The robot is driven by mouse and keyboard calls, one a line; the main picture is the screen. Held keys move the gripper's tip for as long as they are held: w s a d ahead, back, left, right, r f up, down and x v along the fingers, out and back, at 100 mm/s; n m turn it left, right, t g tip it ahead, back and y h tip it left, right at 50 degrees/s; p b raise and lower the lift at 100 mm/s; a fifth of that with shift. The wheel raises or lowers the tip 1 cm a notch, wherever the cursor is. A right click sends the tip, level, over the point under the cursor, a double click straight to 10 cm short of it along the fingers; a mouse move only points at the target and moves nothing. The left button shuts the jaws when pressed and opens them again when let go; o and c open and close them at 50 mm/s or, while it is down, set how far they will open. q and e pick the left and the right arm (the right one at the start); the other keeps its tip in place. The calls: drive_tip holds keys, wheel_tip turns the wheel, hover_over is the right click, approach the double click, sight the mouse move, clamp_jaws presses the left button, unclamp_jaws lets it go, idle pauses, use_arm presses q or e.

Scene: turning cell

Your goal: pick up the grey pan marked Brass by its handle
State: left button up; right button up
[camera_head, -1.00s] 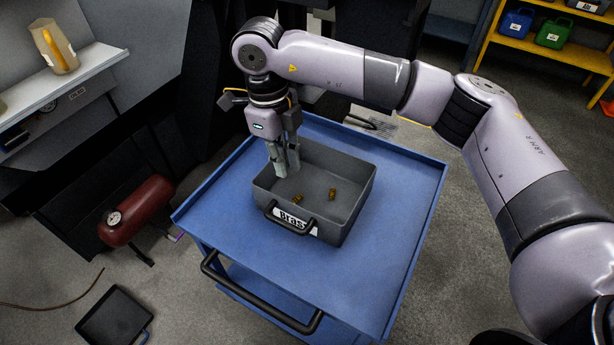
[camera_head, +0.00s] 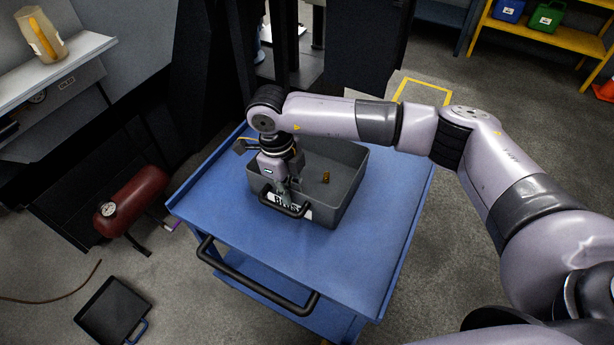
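The grey pan (camera_head: 346,192) stands on the blue cart, its front label partly covered by my gripper, with "Br" and a trace more readable. Its black handle (camera_head: 287,209) runs along the front wall below the label. My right gripper (camera_head: 286,194) points down at the front wall, with its fingertips right at the handle. At this size I cannot tell whether the fingers are closed around the handle or only beside it. One small brass piece (camera_head: 326,177) shows inside the pan. My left gripper is out of view.
The blue cart (camera_head: 377,240) has clear top space in front and right of the pan, and a black push handle (camera_head: 262,284). A dark red tank (camera_head: 133,201) and a black tray (camera_head: 113,312) are on the floor at left.

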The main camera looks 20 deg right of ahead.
wheel_tip(320, 180, down, 3)
drive_tip(key=shift+s+d+r, duration=0.1)
drive_tip(key=shift+d, duration=0.05)
clamp_jaws()
drive_tip(key=shift+r, duration=0.2)
idle(0.5)
